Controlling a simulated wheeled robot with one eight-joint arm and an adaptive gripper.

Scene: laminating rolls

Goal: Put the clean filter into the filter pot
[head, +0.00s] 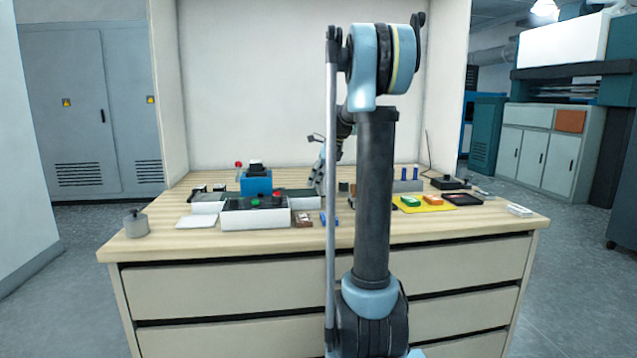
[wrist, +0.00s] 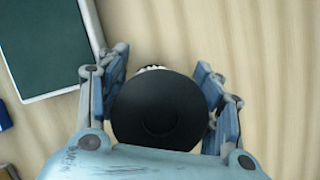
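My gripper (wrist: 160,75) points down at the table, with a finger on each side of a dark round piece (wrist: 160,110) in the wrist view. The fingers are well apart and close to the piece's edges. I cannot tell whether they press on it or whether it is the filter. A small black-and-white part shows at its far edge. In the head view my gripper (head: 318,172) is low over the middle of the workbench, partly behind my arm. A grey lidded pot (head: 136,225) stands at the bench's left front; I cannot tell if it is the filter pot.
A white box with a dark top and buttons (head: 255,217) and a blue device (head: 256,180) stand left of my arm. A white plate (head: 197,222) lies near the pot. A yellow mat (head: 433,207) with coloured blocks is at right. A green panel (wrist: 45,45) lies left of the fingers.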

